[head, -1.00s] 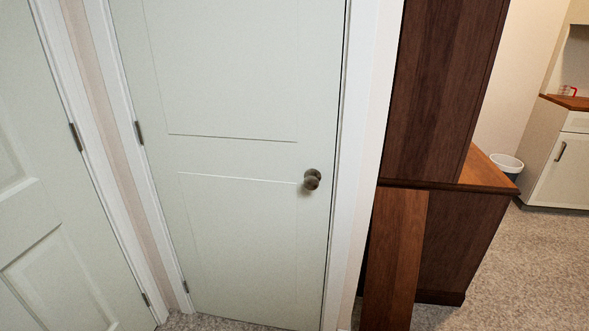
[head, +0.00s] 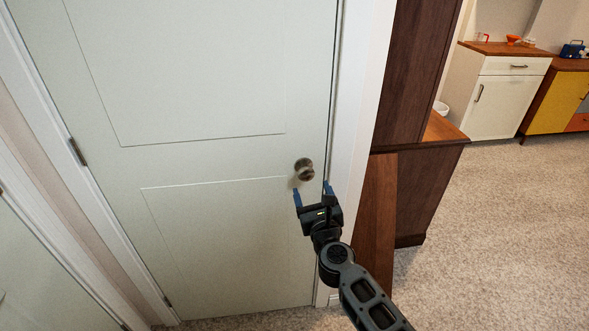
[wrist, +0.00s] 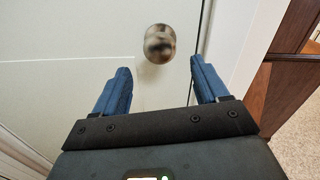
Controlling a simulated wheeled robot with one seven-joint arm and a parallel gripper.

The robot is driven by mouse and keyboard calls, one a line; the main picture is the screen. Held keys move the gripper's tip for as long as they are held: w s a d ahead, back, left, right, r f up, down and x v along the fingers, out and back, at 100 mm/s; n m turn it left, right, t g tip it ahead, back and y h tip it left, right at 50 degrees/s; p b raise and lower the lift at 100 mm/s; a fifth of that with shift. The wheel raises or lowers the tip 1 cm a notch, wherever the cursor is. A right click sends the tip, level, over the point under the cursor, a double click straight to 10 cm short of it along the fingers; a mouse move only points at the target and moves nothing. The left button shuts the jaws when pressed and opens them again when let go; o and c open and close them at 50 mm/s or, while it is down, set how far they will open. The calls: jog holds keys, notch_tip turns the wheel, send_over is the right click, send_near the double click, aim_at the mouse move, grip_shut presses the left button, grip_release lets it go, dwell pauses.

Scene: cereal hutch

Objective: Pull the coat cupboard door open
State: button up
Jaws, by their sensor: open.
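The coat cupboard door (head: 200,180) is a pale grey-green panelled door, shut in its white frame, with hinges on its left side. Its round metal knob (head: 304,169) is near the right edge. My gripper (head: 312,190) is open and empty, with blue fingers pointing up toward the knob from just below it in the head view. In the wrist view the knob (wrist: 160,43) shows beyond the fingertips, roughly centred between the two fingers (wrist: 159,75). The knob appears apart from the fingers.
A dark wooden hutch (head: 420,195) stands close to the right of the door frame, with a brown board (head: 376,220) beside it. A white cabinet (head: 500,95) and a yellow-doored cabinet (head: 553,100) stand further right. Carpeted floor (head: 500,230) is open at right. Another pale door (head: 40,280) is at lower left.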

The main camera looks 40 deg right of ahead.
aim_at(307, 178)
jog(key=shift+b+x, duration=0.4)
jog(key=shift+x, duration=3.55)
jog(key=shift+c, duration=0.3)
grip_shut()
